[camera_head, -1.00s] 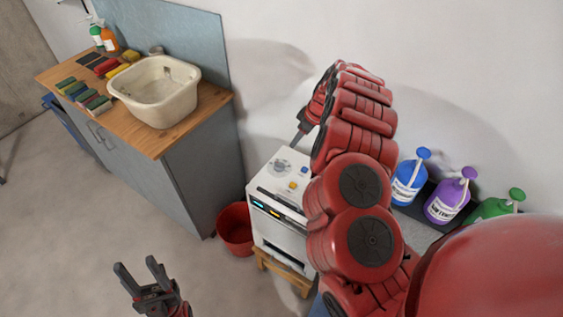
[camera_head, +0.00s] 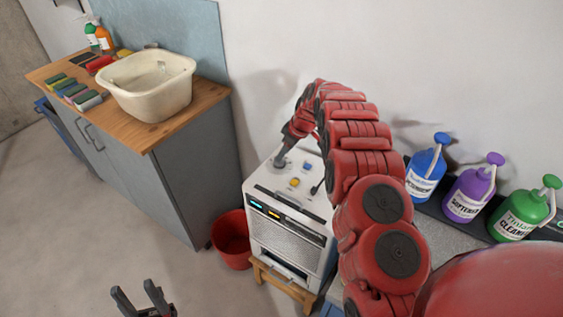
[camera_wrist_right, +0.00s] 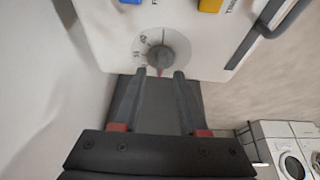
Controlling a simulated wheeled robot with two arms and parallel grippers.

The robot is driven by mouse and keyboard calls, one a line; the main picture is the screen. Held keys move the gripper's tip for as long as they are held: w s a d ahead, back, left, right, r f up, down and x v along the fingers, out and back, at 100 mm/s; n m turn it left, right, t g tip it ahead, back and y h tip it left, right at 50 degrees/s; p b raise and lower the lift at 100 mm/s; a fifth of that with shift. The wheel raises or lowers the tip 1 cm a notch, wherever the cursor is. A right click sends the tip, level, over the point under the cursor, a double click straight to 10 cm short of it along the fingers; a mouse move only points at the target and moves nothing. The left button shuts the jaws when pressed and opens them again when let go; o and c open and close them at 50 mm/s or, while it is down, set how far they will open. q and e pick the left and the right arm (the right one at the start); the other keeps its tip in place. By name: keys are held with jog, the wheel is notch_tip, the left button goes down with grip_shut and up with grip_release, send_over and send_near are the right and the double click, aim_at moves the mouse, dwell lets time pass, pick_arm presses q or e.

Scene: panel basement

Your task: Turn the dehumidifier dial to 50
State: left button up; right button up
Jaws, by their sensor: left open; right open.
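The white dehumidifier (camera_head: 292,232) stands on a small wooden stool, its top panel facing up. Its round grey dial (camera_wrist_right: 161,56) shows in the right wrist view, with a red mark on the side toward my gripper and small scale numbers, too blurred to read surely. My right gripper (camera_wrist_right: 160,74) is open, its two fingertips at the near edge of the dial, one to each side; I cannot tell whether they touch it. In the head view this gripper (camera_head: 281,161) hides the dial. My left gripper (camera_head: 134,290) is open and empty over the floor.
Blue (camera_wrist_right: 131,2) and yellow (camera_wrist_right: 209,5) buttons sit beside the dial. A red bucket (camera_head: 231,240) stands left of the dehumidifier. A cabinet with a basin (camera_head: 147,90) is at the left; several bottles (camera_head: 468,195) stand at the right. The wall is close behind.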

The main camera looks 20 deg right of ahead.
jog(key=shift+w+a+f, duration=0.1)
jog(key=shift+w+f, duration=0.1)
jog(key=shift+f, duration=0.3)
jog(key=shift+x, duration=0.95)
grip_shut()
